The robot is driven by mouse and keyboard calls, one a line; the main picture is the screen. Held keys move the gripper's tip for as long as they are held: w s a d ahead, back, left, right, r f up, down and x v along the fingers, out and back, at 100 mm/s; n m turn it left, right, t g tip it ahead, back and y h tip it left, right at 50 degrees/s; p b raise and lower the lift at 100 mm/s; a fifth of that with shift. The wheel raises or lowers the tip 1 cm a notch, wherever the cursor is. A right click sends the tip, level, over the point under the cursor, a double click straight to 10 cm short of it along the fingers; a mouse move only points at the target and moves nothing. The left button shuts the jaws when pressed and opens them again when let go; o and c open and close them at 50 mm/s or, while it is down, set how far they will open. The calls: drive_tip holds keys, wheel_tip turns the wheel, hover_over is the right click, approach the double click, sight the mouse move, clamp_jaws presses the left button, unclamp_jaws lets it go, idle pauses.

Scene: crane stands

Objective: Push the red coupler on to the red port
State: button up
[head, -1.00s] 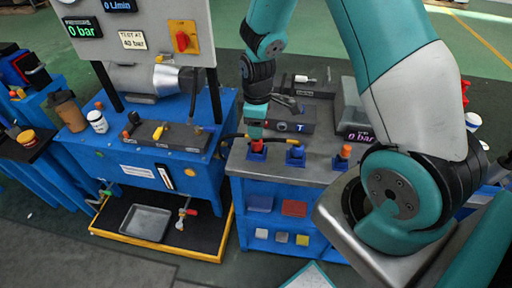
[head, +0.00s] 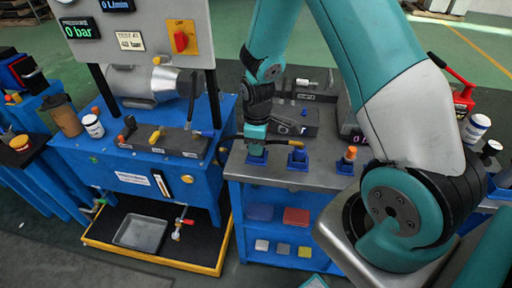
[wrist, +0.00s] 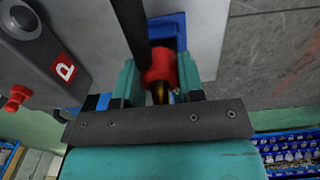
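The red coupler (wrist: 160,70) sits between the two teal fingers of my gripper (wrist: 160,82) in the wrist view, with a brass end facing the camera. The fingers lie close along both its sides; I cannot tell whether they press on it. It is at a blue holder (wrist: 168,28) on the grey bench top. In the head view my gripper (head: 256,146) is low over that holder (head: 256,158) and hides the coupler. A grey block with a red P label (wrist: 65,68) and a red fitting (wrist: 16,97), possibly the red port, is left in the wrist view.
A black hose (wrist: 131,22) runs beside the coupler. Right of my gripper stand a blue holder (head: 298,160) and an orange coupler (head: 349,154) in its own holder. The blue pump stand (head: 140,182) with its gauge panel is at left.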

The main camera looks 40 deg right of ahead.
drive_tip(key=shift+r+p, duration=2.2)
drive_tip(key=shift+r, duration=0.35)
drive_tip(key=shift+w+d+r, duration=0.25)
drive_tip(key=shift+d, duration=0.05)
drive_tip(key=w+d+r+p, duration=0.8)
drive_tip(key=w+d+r, duration=0.1)
drive_tip(key=w+d, duration=0.25)
drive_tip(key=f+b, duration=0.2)
drive_tip(key=f, duration=0.1)
drive_tip(key=f+b, duration=0.1)
drive_tip(key=f, duration=0.1)
drive_tip(key=shift+s+b, duration=0.35)
drive_tip(key=shift+b, duration=0.05)
drive_tip(key=shift+f, duration=0.5)
drive_tip(key=shift+f+b, duration=1.2)
drive_tip(key=shift+f, duration=0.3)
drive_tip(key=o, duration=1.1)
drive_tip(key=shift+c, duration=0.2)
